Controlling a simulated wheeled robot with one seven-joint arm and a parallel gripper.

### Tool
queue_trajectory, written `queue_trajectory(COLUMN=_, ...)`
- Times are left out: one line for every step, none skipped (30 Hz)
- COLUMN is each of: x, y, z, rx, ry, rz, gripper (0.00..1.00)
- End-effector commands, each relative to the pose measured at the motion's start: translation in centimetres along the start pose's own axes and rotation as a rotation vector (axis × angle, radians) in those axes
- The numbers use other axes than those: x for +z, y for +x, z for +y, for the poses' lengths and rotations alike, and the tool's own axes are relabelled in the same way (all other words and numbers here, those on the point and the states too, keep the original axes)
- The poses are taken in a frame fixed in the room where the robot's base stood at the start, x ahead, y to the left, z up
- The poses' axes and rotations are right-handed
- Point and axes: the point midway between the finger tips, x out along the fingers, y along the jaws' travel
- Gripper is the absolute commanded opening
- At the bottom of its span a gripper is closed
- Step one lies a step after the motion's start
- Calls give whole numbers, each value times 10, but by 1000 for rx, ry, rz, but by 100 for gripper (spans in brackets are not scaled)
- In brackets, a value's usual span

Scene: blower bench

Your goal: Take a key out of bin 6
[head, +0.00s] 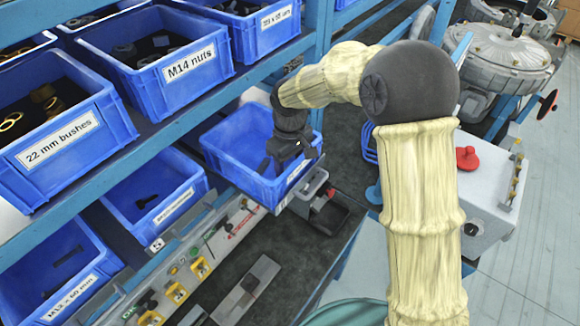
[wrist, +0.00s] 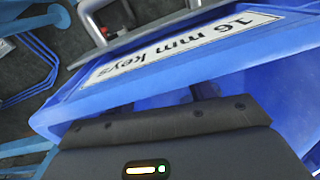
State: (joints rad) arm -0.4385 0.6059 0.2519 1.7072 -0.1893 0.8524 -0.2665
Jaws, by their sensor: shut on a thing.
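The blue bin (head: 228,165) stands on the lower shelf in the head view, at the right end of its row. Its front label reads "16 mm keys" in the wrist view, where the bin wall (wrist: 150,88) crosses the picture. My gripper (head: 286,160) reaches down into this bin near its front wall. The gripper (wrist: 190,95) is also inside the bin in the wrist view. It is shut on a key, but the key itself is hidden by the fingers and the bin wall.
A bin tagged 5 (head: 150,195) stands to the left. Above is a shelf with the M14 nuts bin (head: 165,80) and the 22 mm bushes bin (head: 60,140). A dark bench top with a small grey fixture (head: 326,212) lies in front. A grey box with a red knob (head: 467,158) stands right.

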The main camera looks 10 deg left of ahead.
Motion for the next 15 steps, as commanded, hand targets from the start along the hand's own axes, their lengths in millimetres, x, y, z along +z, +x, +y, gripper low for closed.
queue_trajectory(x=0, y=0, z=0, rx=0, ry=0, rz=1, gripper=29)
queue_trajectory(x=0, y=-1, z=0, rx=0, ry=0, rz=1, gripper=29)
queue_trajectory(x=0, y=-2, z=0, rx=1, ry=0, rz=1, gripper=29)
queue_trajectory(x=0, y=-3, z=0, rx=1, ry=0, rz=1, gripper=29)
queue_trajectory(x=-1, y=-5, z=0, rx=1, ry=1, rz=2, gripper=29)
queue_trajectory(x=-1, y=-8, z=1, rx=2, ry=1, rz=3, gripper=29)
queue_trajectory(x=-1, y=-12, z=1, rx=2, ry=1, rz=4, gripper=29)
queue_trajectory(x=-1, y=-16, z=1, rx=2, ry=2, rz=4, gripper=29)
queue_trajectory(x=-1, y=-22, z=1, rx=2, ry=2, rz=5, gripper=29)
queue_trajectory(x=-1, y=-27, z=0, rx=2, ry=2, rz=6, gripper=29)
queue_trajectory(x=-1, y=-33, z=1, rx=3, ry=2, rz=6, gripper=29)
queue_trajectory(x=-1, y=-40, z=1, rx=3, ry=1, rz=7, gripper=29)
queue_trajectory(x=-1, y=-46, z=1, rx=3, ry=0, rz=7, gripper=29)
queue_trajectory(x=-1, y=-53, z=0, rx=3, ry=0, rz=6, gripper=29)
queue_trajectory(x=-2, y=-61, z=1, rx=3, ry=0, rz=6, gripper=29)
